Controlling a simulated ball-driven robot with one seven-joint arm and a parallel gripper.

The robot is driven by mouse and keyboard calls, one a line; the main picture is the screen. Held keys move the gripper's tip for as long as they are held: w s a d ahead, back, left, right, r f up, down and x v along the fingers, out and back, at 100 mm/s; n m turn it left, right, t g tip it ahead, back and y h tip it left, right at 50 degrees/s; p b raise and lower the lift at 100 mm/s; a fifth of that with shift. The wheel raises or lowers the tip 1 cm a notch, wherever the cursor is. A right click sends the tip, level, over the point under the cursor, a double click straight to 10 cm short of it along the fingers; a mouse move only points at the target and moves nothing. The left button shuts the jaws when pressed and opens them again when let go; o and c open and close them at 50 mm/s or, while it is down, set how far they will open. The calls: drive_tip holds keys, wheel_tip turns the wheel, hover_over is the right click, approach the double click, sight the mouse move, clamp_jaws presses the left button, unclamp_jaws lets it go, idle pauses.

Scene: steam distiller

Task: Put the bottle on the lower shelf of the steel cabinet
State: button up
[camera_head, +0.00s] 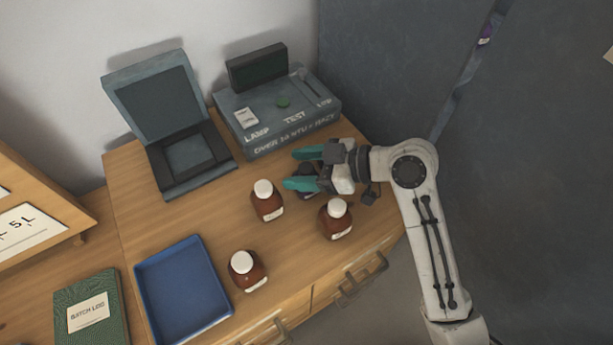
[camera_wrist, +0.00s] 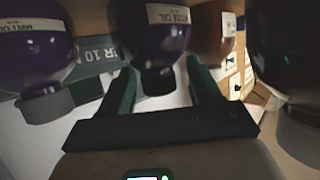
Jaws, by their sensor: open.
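My gripper (camera_head: 292,169) is open over the desk, its teal fingers pointing left. A dark purple bottle (camera_head: 306,186) is mostly hidden beneath it. In the wrist view, which looks upside down, a purple bottle (camera_wrist: 158,35) with a pale label and dark cap appears between the open fingers (camera_wrist: 161,70); contact cannot be told. Another purple bottle (camera_wrist: 35,50) is at the left there. Three brown bottles with white caps stand on the desk: one left of the gripper (camera_head: 267,203), one below it (camera_head: 336,220), one nearer the front (camera_head: 247,272). The grey steel cabinet (camera_head: 400,70) fills the right; its lower shelf is hidden.
A blue tray (camera_head: 184,290) and a green batch log (camera_head: 90,315) lie at the front left. An open dark case (camera_head: 165,125) and a lamp test box (camera_head: 280,110) stand at the back. A narrow gap in the cabinet front shows a small purple item (camera_head: 485,38).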

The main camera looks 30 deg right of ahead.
drive_tip(key=shift+w+a+f, duration=0.15)
drive_tip(key=shift+w+a, duration=0.1)
drive_tip(key=shift+w, duration=0.05)
clamp_jaws()
idle(0.5)
